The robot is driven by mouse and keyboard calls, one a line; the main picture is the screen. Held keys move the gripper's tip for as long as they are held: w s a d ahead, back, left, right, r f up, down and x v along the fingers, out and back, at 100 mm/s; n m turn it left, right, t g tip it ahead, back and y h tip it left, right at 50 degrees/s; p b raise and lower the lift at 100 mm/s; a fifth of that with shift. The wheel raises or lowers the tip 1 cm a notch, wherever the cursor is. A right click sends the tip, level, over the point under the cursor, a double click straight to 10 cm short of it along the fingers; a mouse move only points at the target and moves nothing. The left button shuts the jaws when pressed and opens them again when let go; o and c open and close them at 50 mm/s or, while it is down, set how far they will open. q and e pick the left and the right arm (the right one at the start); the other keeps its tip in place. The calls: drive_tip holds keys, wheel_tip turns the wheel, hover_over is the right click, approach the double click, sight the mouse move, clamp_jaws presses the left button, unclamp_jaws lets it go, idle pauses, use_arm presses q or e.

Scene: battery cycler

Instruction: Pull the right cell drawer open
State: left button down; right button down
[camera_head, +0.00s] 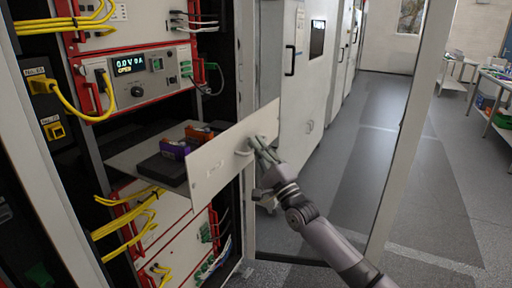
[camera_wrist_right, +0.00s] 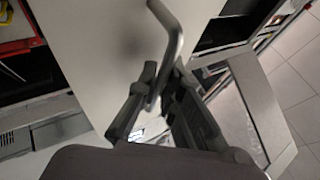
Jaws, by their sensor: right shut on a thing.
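The cell drawer (camera_head: 232,152) stands pulled out of the rack, with its pale front panel well forward of the frame. A dark block, a purple cell and an orange cell (camera_head: 199,133) show on its tray (camera_head: 130,155). My right gripper (camera_head: 256,152) is at the handle on the right part of the panel. In the right wrist view the bent metal handle (camera_wrist_right: 174,50) runs between the fingers of the right gripper (camera_wrist_right: 160,85), which is shut on it. The drawer's pale panel (camera_wrist_right: 90,45) fills the upper left there. My left gripper is not in view.
Above the drawer is a cycler unit (camera_head: 135,80) with a lit display and red handles. Yellow cables (camera_head: 125,225) hang below on the left. An open cabinet door (camera_head: 408,130) stands on the right. The grey floor (camera_head: 440,190) beyond is clear.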

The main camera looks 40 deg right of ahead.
drive_tip(key=shift+f, duration=0.15)
drive_tip(key=c, duration=2)
unclamp_jaws()
drive_tip(key=v, duration=1.2)
